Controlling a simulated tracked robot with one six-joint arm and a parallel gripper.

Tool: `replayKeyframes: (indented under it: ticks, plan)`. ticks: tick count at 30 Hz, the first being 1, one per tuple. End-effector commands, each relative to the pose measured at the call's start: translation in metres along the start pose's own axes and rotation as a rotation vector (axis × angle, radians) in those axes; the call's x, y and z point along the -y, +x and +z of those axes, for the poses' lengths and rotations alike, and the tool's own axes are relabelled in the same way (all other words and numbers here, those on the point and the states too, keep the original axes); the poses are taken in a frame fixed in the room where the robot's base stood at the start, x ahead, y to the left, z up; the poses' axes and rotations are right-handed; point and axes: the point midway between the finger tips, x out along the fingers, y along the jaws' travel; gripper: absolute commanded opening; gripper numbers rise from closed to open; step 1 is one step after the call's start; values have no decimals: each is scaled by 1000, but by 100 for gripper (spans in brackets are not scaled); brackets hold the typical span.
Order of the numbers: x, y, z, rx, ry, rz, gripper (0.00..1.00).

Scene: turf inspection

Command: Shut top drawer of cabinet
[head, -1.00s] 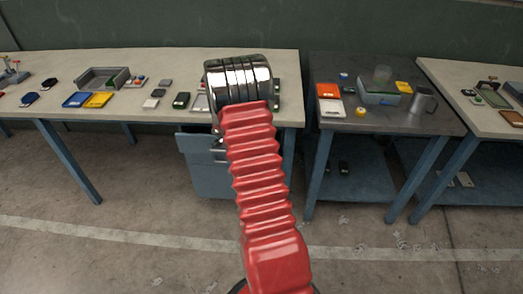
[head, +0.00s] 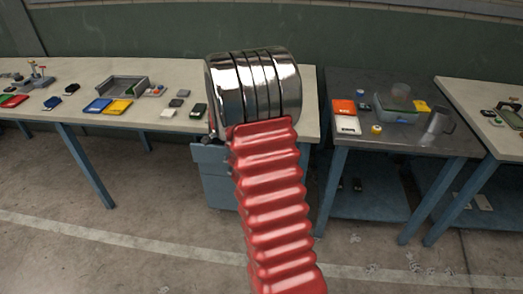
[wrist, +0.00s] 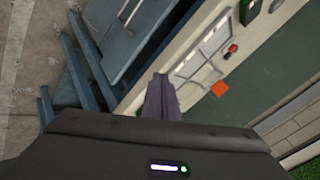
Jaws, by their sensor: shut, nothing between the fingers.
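The blue cabinet (head: 216,180) stands under the right part of the long bench, and my arm hides much of it in the head view. Its top drawer (head: 208,153) shows just left of my arm, below the bench edge, with a dark strip above it. How far it stands out is hard to tell. In the wrist view blue cabinet panels (wrist: 124,36) lie at the upper left, beside the pale bench top. My gripper (wrist: 160,78) is shut and empty, its tips near the bench edge and cabinet. It is hidden in the head view.
The long bench (head: 60,85) carries trays and small devices. A dark table (head: 395,143) with a clear box (head: 397,108) and a mug (head: 438,122) stands to the right. The concrete floor in front is open.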

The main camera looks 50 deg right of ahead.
Motion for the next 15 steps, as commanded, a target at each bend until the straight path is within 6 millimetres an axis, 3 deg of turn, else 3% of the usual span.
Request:
replayKeyframes:
  ticks: [1, 6, 10, 15]
  plan:
    - [17, -19, 9, 31, -37, -49, 0]
    - [57, -80, 45, 146, -178, -196, 0]
    - [75, -130, 72, 233, -292, -293, 0]
    - [83, -197, 106, 340, -449, -400, 0]
